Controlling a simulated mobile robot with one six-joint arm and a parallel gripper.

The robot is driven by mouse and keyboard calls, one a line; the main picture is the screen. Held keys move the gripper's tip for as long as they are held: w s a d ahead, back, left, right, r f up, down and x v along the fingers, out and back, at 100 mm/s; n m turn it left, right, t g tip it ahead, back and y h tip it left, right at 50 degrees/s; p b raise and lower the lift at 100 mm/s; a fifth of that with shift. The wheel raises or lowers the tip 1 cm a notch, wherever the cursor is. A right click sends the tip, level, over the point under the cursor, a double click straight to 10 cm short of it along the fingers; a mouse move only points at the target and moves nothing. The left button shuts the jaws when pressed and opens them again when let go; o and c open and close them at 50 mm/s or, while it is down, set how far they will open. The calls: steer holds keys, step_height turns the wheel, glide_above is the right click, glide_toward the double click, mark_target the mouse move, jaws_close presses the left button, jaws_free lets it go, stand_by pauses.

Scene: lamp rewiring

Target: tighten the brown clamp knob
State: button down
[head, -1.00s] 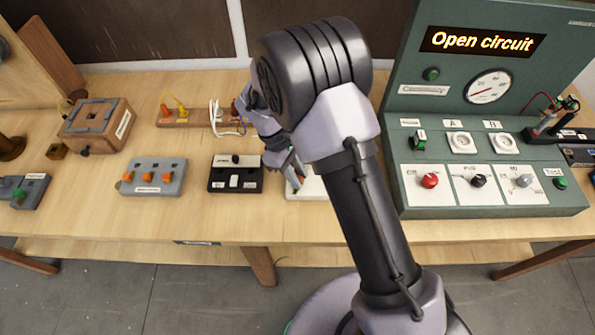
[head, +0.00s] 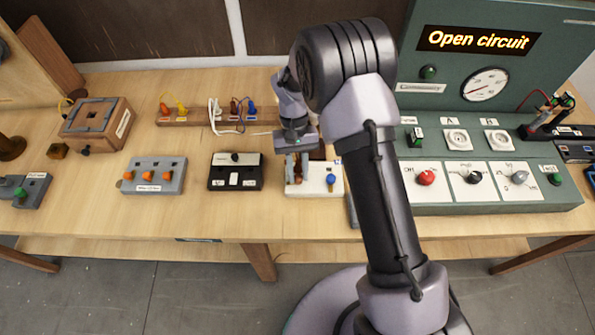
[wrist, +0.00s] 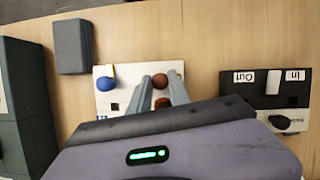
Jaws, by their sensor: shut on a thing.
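The brown clamp knob (wrist: 160,82) shows between the two fingers of my gripper (wrist: 161,88) in the wrist view. It sits at one end of a white block (wrist: 122,72), and my gripper is shut on it. A second dark brown spot lies between the fingers, closer to my wrist; I cannot tell what it is. The block's blue knob (wrist: 103,83) stands free at the other end. In the head view my gripper (head: 298,172) points down at the left end of the white block (head: 316,188), with the blue knob (head: 331,180) to its right. The fingers mostly hide the brown knob there.
A black-and-white switch box (head: 235,172) stands left of the block, and a grey box with orange knobs (head: 153,175) farther left. A wooden terminal strip (head: 188,117) lies behind. The green test panel (head: 480,195) stands at the right, its display reading "Open circuit".

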steer(key=m+y+b, duration=0.1)
steer(key=m+y, duration=0.1)
steer(key=m, duration=0.3)
steer(key=shift+d, duration=0.15)
steer(key=m+t+y+b, duration=0.1)
steer(key=m, duration=0.2)
steer(key=m+y+b, duration=0.1)
steer(key=m, duration=0.2)
steer(key=shift+s+d+f+m+t+b, duration=0.1)
steer(key=shift+d+m+t+b, duration=0.05)
steer(key=shift+m+t+b, duration=0.25)
steer(key=m+b, duration=0.1)
steer(key=m, duration=0.1)
steer(key=m+t+y, duration=0.1)
steer(key=m, duration=0.1)
steer(key=shift+s+t+b, duration=0.1)
steer(key=shift+t+b, duration=0.2)
steer(key=shift+b, duration=0.1)
steer(key=shift+s+m+t+b, duration=0.1)
steer(key=shift+m+t+b, duration=0.5)
steer(key=shift+m, duration=1.5)
steer(key=c, duration=1.5)
jaws_free()
